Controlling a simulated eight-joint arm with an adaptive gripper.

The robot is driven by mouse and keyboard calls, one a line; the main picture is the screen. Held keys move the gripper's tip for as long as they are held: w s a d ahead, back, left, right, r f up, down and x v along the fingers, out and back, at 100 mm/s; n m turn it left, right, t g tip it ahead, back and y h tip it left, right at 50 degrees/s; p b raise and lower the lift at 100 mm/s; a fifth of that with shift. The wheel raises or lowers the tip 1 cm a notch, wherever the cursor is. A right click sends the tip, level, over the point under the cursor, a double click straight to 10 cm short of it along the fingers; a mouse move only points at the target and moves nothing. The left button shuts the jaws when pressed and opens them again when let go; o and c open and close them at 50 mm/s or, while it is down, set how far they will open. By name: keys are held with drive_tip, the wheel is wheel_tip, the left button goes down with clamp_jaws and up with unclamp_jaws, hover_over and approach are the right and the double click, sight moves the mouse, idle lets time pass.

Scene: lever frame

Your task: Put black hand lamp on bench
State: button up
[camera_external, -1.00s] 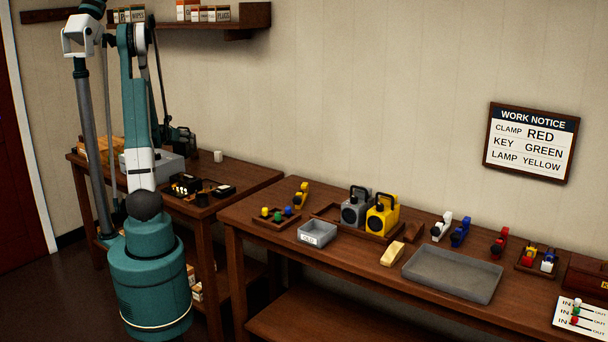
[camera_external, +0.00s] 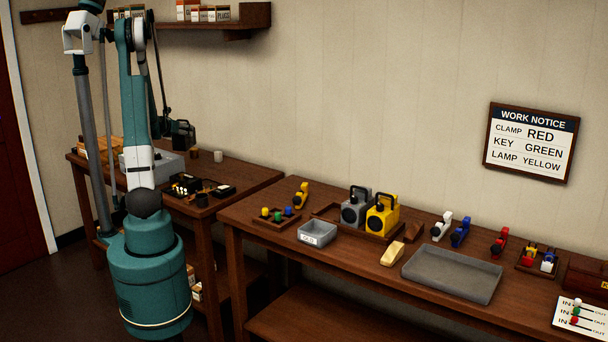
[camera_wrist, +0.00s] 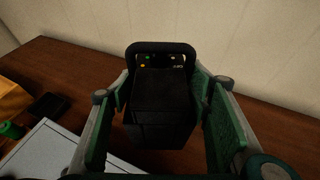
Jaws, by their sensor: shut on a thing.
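The black hand lamp (camera_external: 184,134) is above the back of the left bench (camera_external: 245,176), beside the grey box. In the wrist view the lamp (camera_wrist: 160,105) stands between the two green-padded fingers of my gripper (camera_wrist: 163,98), with its handle at the far side and small coloured lights on its top. My gripper is shut on the lamp's body. The right bench (camera_external: 262,213) holds a grey and a yellow hand lamp in a wooden tray.
A grey box (camera_external: 165,162), a brown cup (camera_external: 194,154) and a white cup (camera_external: 218,156) are on the left bench. A black parts tray (camera_external: 200,187) is near its front. The grey tray (camera_external: 452,274) on the right bench is empty. The wall runs close behind both benches.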

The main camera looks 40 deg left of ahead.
drive_tip(key=shift+r, duration=0.1)
drive_tip(key=shift+s+r+n+y, duration=0.15)
drive_tip(key=shift+r+n+y, duration=0.2)
drive_tip(key=shift+r, duration=0.4)
drive_tip(key=s+d+r+n+g+y, duration=0.1)
drive_tip(key=s+r+n+g+y, duration=0.1)
drive_tip(key=r, duration=1.3)
drive_tip(key=shift+s+d+r+n+y, duration=0.25)
drive_tip(key=shift+s+d+n+y, duration=0.2)
drive_tip(key=shift+s+y, duration=0.15)
drive_tip(key=shift+a+f, duration=0.1)
drive_tip(key=shift+f, duration=0.05)
drive_tip(key=w+f+m+h, duration=0.1)
drive_tip(key=f, duration=0.4)
drive_tip(key=w+a+f+m+t+h, duration=0.1)
drive_tip(key=f, duration=0.4)
drive_tip(key=w+a+f+m+h, duration=0.1)
drive_tip(key=f, duration=0.4)
drive_tip(key=shift+w+t+b, duration=0.1)
drive_tip(key=shift+t+b, duration=0.2)
drive_tip(key=shift+t, duration=0.1)
drive_tip(key=shift+w+d+f+h, duration=0.15)
drive_tip(key=shift+f+h, duration=0.1)
drive_tip(key=shift+f, duration=0.55)
drive_tip(key=shift+m, duration=0.3)
drive_tip(key=shift+f, duration=0.1)
